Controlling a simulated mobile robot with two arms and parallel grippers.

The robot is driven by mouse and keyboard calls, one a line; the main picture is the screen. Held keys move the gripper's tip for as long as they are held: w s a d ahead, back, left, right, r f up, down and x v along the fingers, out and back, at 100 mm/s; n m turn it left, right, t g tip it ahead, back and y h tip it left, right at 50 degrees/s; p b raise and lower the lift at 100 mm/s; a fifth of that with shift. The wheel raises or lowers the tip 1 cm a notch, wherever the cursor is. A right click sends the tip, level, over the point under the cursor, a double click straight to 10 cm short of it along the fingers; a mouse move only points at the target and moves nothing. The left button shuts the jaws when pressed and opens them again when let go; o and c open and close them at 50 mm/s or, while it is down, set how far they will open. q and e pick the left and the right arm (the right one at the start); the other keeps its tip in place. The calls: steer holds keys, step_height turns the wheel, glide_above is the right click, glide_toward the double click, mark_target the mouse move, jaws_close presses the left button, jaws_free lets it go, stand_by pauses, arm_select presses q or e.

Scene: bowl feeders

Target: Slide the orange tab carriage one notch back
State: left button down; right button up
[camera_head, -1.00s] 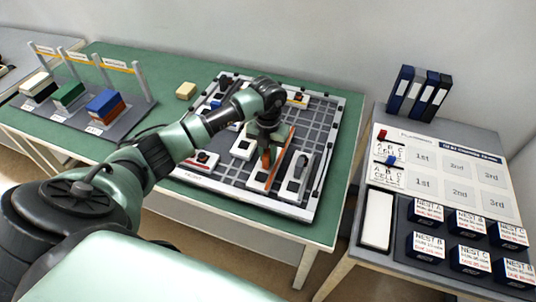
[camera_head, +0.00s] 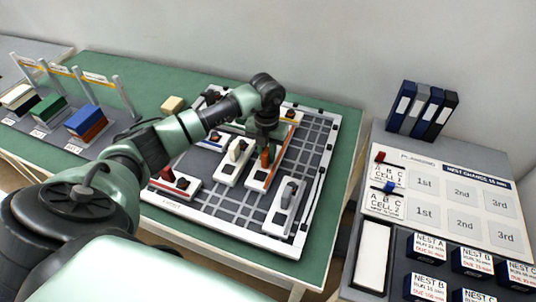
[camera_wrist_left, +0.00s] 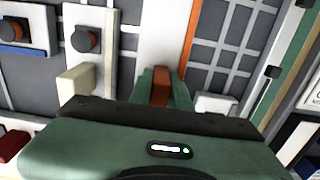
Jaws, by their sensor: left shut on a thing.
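The orange tab carriage is a long white slider with an orange stripe down one side (camera_head: 259,179), lying on the dark gridded board (camera_head: 215,208). Its upright orange-brown tab (camera_wrist_left: 160,87) shows between the fingers in the left wrist view. My left gripper (camera_head: 267,152) reaches down from above and is shut on this tab, hiding part of the carriage. The carriage's stripe also shows in the left wrist view (camera_wrist_left: 190,45). My right gripper is not in view.
A white-tab carriage (camera_head: 231,172) sits just left, a grey-tab carriage (camera_head: 281,215) to the right and nearer, and a red-tab carriage (camera_head: 172,182) at the left. Blocks in a rack (camera_head: 97,132) stand far left. A side table with a chart (camera_head: 440,190) is at the right.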

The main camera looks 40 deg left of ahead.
arm_select(q)
steer(key=c, duration=1.3)
jaws_free()
steer(key=shift+s+d+r, duration=0.15)
steer(key=shift+s, duration=0.55)
steer(key=shift+w, duration=0.15)
steer(key=shift+w+f, duration=0.1)
steer(key=shift+f, duration=0.1)
steer(key=shift+r, duration=0.7)
step_height(320, 180, up, 5)
steer(key=shift+w+r+b, duration=0.1)
steer(key=shift+r+b, duration=0.05)
steer(key=shift+b, duration=0.75)
steer(key=shift+r, duration=0.6)
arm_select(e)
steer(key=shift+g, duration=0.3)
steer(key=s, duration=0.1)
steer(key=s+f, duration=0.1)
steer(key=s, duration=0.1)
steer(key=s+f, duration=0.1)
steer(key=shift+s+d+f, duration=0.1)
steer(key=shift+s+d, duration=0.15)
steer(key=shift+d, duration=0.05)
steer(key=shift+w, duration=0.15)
arm_select(q)
steer(key=shift+f, duration=0.1)
